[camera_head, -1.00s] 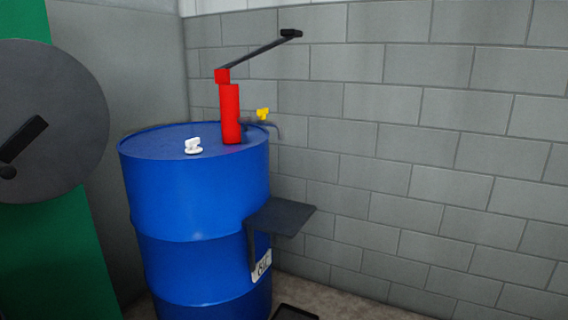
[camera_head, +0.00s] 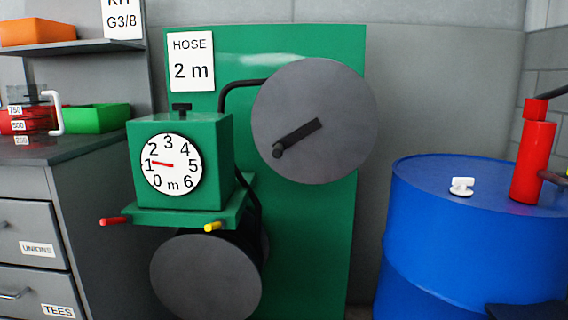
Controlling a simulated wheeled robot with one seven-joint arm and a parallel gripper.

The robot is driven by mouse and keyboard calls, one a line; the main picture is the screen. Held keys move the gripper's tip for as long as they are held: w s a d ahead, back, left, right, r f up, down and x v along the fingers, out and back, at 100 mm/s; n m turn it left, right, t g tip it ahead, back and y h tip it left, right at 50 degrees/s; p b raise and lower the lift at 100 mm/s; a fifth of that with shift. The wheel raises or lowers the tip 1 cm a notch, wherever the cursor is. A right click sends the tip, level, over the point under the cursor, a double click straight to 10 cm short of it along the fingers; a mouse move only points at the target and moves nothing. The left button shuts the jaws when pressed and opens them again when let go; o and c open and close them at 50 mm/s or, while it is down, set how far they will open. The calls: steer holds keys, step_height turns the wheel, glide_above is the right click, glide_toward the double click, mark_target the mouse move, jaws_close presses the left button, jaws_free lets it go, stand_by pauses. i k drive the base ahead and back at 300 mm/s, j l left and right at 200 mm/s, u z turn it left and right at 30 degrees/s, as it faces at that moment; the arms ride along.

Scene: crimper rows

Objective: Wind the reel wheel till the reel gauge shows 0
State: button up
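The reel wheel (camera_head: 345,100) is a large dark grey disc in front of a green panel (camera_head: 325,240). Its crank bar points to the lower left and ends in a dark knob (camera_head: 278,150). The reel gauge (camera_head: 171,164) is a white dial on a green box (camera_head: 216,150), marked 0 to 6 m. Its red needle points left, at about 1. A second grey disc (camera_head: 205,280) sits below the box. A sign (camera_head: 191,60) reads "HOSE 2 m".
A blue drum (camera_head: 440,240) with a red hand pump (camera_head: 532,160) and a white fitting (camera_head: 461,187) stands right of the panel. At left are a grey drawer cabinet (camera_head: 100,210), a green bin (camera_head: 97,118) and an orange bin (camera_head: 38,32). Red (camera_head: 113,221) and yellow (camera_head: 213,227) handles stick out below the gauge.

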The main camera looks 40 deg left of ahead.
mark_target(315, 120)
steer(key=i+l+u, duration=0.2)
steer(key=u, duration=0.25)
steer(key=i+l+u, duration=0.25)
steer(key=u, duration=0.2)
steer(key=i+l+u, duration=0.15)
steer(key=l+u, duration=0.3)
steer(key=i+l+u, duration=0.1)
steer(key=l+u, duration=0.25)
steer(key=u, duration=0.15)
steer(key=l+u, duration=0.45)
